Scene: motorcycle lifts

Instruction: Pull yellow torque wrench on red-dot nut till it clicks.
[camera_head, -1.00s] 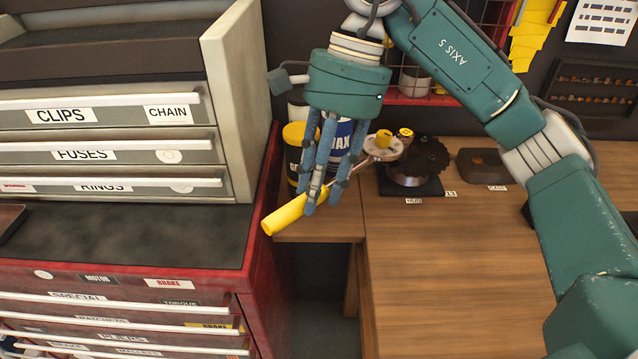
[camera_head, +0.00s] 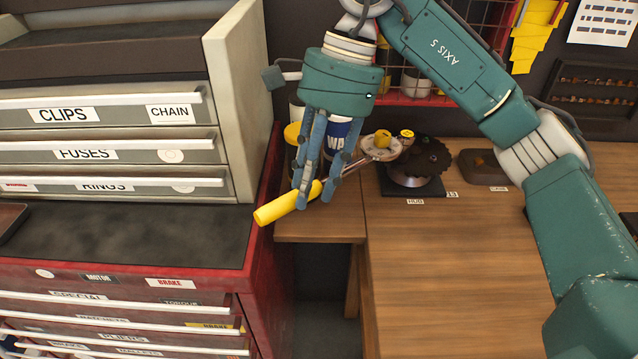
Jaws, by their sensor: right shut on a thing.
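My right gripper (camera_head: 313,192), on the green arm, is shut on the yellow handle of the torque wrench (camera_head: 280,208). The wrench slants from its handle at lower left up to its head (camera_head: 383,139) at upper right. The head sits over the hub (camera_head: 414,163), a dark toothed disc on a black base with a HUB label. The nut under the wrench head and any red dot are hidden or too small to make out. My left gripper is not in view.
A red drawer cabinet (camera_head: 262,290) with a dark top stands left, with a grey drawer unit (camera_head: 232,110) on it. A blue-and-white can (camera_head: 338,135) and a yellow-topped can (camera_head: 292,133) stand behind the gripper. The wooden bench (camera_head: 460,270) is clear in front.

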